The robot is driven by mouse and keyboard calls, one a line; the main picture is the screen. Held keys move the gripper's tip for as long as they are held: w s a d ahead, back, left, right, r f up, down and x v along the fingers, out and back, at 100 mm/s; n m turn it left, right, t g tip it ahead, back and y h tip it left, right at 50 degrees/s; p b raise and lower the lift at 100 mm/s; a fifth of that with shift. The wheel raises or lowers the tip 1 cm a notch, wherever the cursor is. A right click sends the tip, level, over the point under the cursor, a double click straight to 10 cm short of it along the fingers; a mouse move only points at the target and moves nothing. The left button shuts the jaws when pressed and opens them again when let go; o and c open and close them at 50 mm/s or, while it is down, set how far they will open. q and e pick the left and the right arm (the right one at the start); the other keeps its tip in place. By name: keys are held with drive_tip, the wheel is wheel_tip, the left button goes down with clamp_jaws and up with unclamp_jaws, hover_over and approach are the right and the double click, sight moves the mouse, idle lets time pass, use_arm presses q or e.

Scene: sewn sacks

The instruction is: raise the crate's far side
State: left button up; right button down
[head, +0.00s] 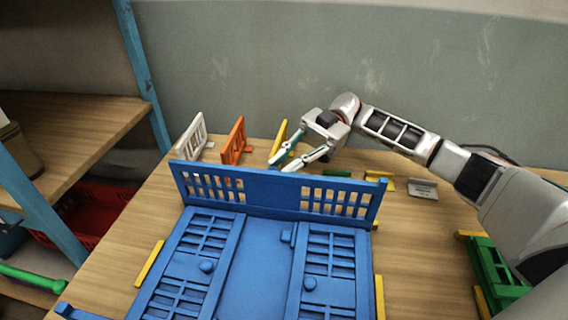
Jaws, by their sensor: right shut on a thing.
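The blue crate (252,270) is on the wooden table with its near part showing folded slatted panels lying flat. Its far side (272,190), a blue panel with grid openings at both ends, stands up at the back; I cannot tell whether it is fully upright. My right gripper (284,163) reaches in from the right and is shut on the top edge of that panel near its middle. The fingertips are partly hidden at the edge. My left gripper is out of view.
Behind the crate stand a white panel (192,137), an orange panel (235,141) and a yellow one (278,138). A grey piece (423,190) lies to the right. A green crate (492,272) is at the right edge. Shelves (85,135) are at left.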

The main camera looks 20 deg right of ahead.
drive_tip(key=shift+f, duration=0.4)
drive_tip(key=c, duration=2.3)
unclamp_jaws()
drive_tip(key=shift+w, duration=0.1)
drive_tip(key=shift+r, duration=0.15)
wheel_tip(320, 180, up, 10)
